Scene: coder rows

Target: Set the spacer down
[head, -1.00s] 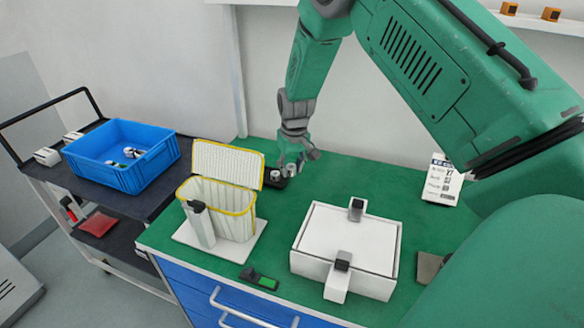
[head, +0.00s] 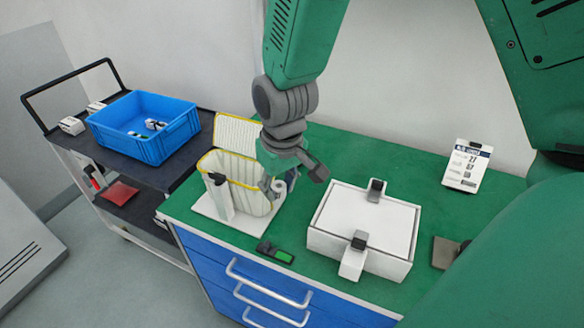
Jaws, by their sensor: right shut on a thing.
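My right gripper (head: 279,178) reaches down from the top of the head view, just right of the yellow-rimmed bin (head: 247,205). It is shut on a small pale round piece, which I take to be the spacer (head: 279,186); the fingers partly hide it. The piece appears in front of the bin's right edge; whether it touches anything below I cannot tell. My left gripper is not in view.
A white box (head: 330,243) with dark clasps stands to the right on the green bench (head: 365,153). A small black-and-green device (head: 275,252) lies near the front edge. A label card (head: 467,166) stands at the back right. A blue crate (head: 150,148) sits on the cart at left.

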